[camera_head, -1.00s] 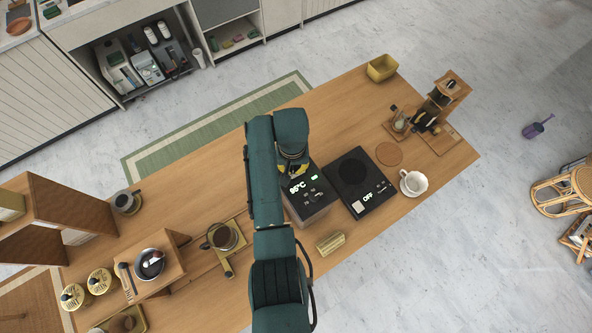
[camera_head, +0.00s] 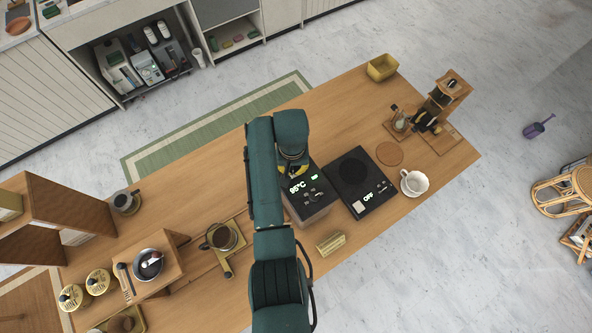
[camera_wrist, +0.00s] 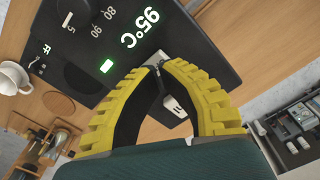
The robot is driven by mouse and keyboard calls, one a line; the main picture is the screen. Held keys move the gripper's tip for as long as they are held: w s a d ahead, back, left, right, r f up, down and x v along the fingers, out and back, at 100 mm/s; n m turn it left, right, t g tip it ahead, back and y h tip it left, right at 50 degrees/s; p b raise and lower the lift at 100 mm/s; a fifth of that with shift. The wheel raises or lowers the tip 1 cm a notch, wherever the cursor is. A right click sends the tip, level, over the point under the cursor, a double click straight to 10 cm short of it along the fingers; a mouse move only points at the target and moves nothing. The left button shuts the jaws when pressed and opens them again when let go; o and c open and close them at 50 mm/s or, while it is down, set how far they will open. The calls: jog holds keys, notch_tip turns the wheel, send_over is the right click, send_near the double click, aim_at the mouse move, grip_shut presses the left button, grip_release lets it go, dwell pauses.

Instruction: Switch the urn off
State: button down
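The urn (camera_head: 318,207) is a dark box on the wooden table. Its top panel shows a lit 95°C display (camera_wrist: 139,27), a green light (camera_wrist: 106,66) and a round dial with a pointer (camera_wrist: 68,20). My gripper (camera_wrist: 157,66) is over the panel, its yellow ribbed fingers curving in until their tips meet or nearly meet, beside the 95°C text and the green light. A small grey lever-like part (camera_wrist: 172,104) shows between the fingers; contact with it cannot be told. In the head view my gripper (camera_head: 292,172) is mostly hidden under my wrist.
A black hob (camera_head: 352,172) reading OFF stands right of the urn, with a white cup (camera_head: 414,183) beyond it. A small yellow-brown block (camera_head: 331,244) lies in front of the urn. A glass pot (camera_head: 222,237) stands to the left. The table behind the urn is clear.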

aim_at(293, 174)
jog(key=shift+f+b, duration=1.05)
jog(key=shift+f, duration=0.45)
dwell(0.4)
notch_tip(293, 174, up, 7)
jog(key=p, duration=0.6)
dwell(0.6)
